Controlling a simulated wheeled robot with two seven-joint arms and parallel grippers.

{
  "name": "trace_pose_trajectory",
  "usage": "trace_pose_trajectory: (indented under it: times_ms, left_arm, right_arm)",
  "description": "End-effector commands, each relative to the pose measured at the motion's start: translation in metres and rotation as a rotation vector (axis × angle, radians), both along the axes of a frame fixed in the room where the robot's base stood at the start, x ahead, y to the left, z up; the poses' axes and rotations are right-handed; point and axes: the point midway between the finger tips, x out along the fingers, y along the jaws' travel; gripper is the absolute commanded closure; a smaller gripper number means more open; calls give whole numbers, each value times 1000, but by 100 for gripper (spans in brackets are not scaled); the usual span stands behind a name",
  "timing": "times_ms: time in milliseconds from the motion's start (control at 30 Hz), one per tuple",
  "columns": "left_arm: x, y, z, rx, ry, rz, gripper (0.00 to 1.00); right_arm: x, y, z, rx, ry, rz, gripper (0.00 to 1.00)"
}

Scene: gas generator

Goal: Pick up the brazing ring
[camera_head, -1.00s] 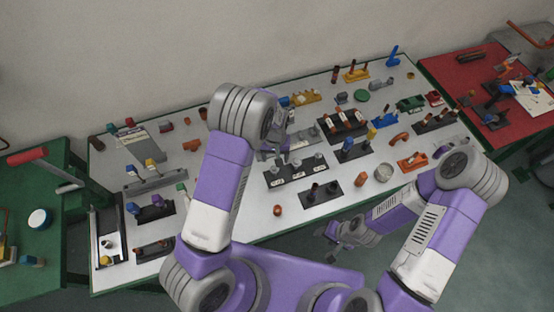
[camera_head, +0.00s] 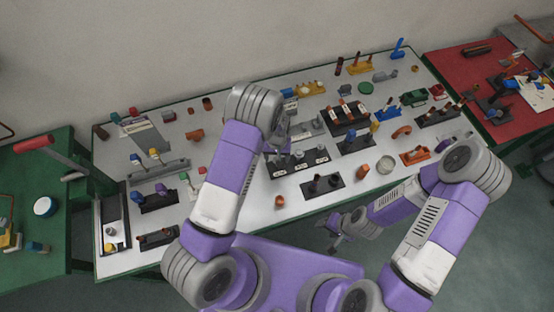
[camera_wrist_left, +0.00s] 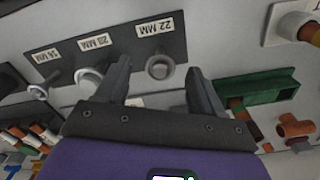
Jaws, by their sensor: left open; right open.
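A black rack (camera_head: 282,171) with white size labels lies mid-bench and holds three metal pieces. In the left wrist view the rack (camera_wrist_left: 118,50) shows a grey round piece at the 22 MM label (camera_wrist_left: 160,67) and paler ring-like pieces at the other labels. I cannot tell for certain which one is the brazing ring. My left gripper (camera_wrist_left: 157,76) is open and empty, its fingers either side of the 22 MM piece in that view; contact is not visible. In the head view it is partly hidden by my arm. My right gripper (camera_head: 335,241) is open, off the bench's front edge.
A black holder (camera_head: 322,185) with dark pegs and an orange-brown cylinder (camera_head: 279,201) lie in front of the rack. A larger block with copper-coloured parts (camera_head: 346,117) stands behind it. A green channel piece (camera_wrist_left: 262,88) is close to a finger in the wrist view.

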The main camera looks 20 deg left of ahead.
Motion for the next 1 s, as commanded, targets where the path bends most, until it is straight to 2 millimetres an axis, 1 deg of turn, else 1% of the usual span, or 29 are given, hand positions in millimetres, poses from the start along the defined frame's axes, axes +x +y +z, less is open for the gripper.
trace_pose_trajectory:
  times_ms: [333, 633, 900, 933, 1000]
  left_arm:
    - [0, 0, -4, 0, 1, 0, 32]
    - [0, 0, -4, 0, 1, 0, 32]
    - [0, 0, -4, 0, 0, 0, 73]
    - [0, 0, -4, 0, 0, 0, 75]
    - [0, 0, -4, 0, 0, 0, 75]
  right_arm:
    - [0, 0, -6, 0, 0, 0, 48]
    - [0, 0, -6, 0, 0, 0, 48]
    - [0, 0, -6, 0, 0, 0, 48]
    - [0, 0, -6, 0, 0, 0, 48]
    - [0, 0, -6, 0, 0, 0, 48]
